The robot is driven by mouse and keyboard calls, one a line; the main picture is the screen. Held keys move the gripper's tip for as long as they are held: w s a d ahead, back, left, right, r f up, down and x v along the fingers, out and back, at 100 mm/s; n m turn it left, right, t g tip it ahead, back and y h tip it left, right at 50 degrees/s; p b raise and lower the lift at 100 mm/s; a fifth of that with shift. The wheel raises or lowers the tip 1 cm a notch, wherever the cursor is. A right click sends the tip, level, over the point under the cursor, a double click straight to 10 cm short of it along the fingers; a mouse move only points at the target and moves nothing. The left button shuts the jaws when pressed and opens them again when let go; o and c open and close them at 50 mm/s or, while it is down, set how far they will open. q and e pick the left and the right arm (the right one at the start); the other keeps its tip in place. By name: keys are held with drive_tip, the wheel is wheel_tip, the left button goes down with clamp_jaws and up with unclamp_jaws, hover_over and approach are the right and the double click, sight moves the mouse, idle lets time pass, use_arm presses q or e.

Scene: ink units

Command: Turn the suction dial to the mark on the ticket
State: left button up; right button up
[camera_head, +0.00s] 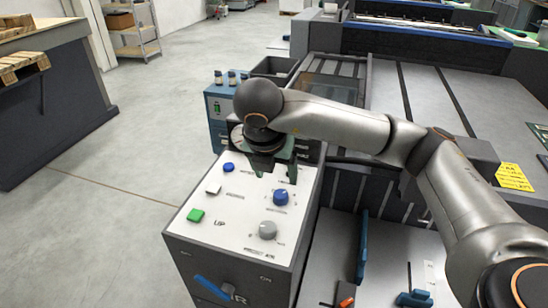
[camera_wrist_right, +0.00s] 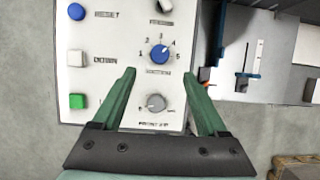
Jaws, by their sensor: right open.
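The blue dial (camera_head: 280,197) is on the white top of the console, with numbers 1 to 5 around it in the right wrist view (camera_wrist_right: 159,55). Its white pointer line seems to aim up and right, around 3 to 4; I cannot tell exactly. A yellow ticket (camera_head: 512,177) is at the right; its writing is too small to read. My right gripper (camera_head: 272,168) is open and empty above the console, behind the blue dial in the head view. In the wrist view its fingertips (camera_wrist_right: 158,77) are spread below the dial. My left gripper is not in view.
A grey dial (camera_head: 268,230) is in front of the blue one. Blue (camera_head: 229,167), white (camera_head: 213,188) and green (camera_head: 195,215) buttons line the console's left side. Floor at left is clear.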

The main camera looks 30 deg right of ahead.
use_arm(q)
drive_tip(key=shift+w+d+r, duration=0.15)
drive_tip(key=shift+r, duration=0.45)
use_arm(e)
drive_tip(key=v, duration=0.2)
drive_tip(key=shift+s+a+r, duration=0.1)
drive_tip(key=shift+r, duration=0.15)
